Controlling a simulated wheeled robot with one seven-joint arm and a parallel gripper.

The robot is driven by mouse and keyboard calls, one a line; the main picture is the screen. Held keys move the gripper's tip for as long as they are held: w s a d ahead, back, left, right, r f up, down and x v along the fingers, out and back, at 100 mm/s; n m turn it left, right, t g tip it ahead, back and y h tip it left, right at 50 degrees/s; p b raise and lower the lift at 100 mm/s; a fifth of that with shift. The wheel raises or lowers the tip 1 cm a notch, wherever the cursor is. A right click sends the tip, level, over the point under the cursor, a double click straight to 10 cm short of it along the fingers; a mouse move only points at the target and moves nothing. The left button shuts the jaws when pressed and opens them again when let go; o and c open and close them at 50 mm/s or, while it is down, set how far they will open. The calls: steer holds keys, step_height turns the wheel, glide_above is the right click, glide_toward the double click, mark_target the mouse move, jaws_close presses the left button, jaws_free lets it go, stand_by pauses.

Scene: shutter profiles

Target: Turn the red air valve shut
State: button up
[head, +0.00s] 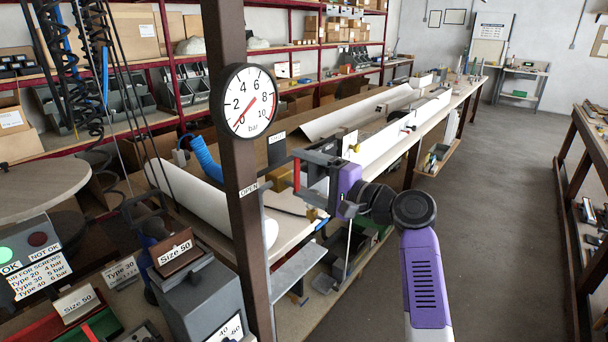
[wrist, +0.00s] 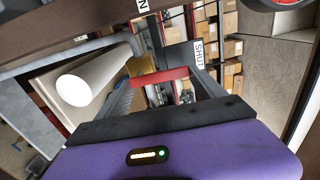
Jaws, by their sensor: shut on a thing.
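The red air valve handle (head: 297,176) is beside the brown post, with its brass body (head: 279,180) just left of it. In the wrist view the red handle (wrist: 162,77) lies across between my fingers, with the brass body (wrist: 142,66) behind it. My gripper (head: 302,172) is shut on the handle; its fingers partly hide it. An OPEN label (head: 248,189) is on the post, and a SHUT label (head: 277,138) is above the valve; SHUT also shows in the wrist view (wrist: 199,52). The gauge (head: 248,101) has its red needle near 0.
The brown post (head: 238,220) stands close left of my gripper. A long workbench with white profiles (head: 355,112) runs behind it. A blue hose (head: 206,160) lies left of the valve. A grey box (head: 200,298) stands at front left. The floor (head: 500,170) at right is clear.

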steer(key=o, duration=2.1)
steer(key=shift+c, duration=0.2)
steer(key=b+v, duration=0.2)
steer(key=v, duration=0.6)
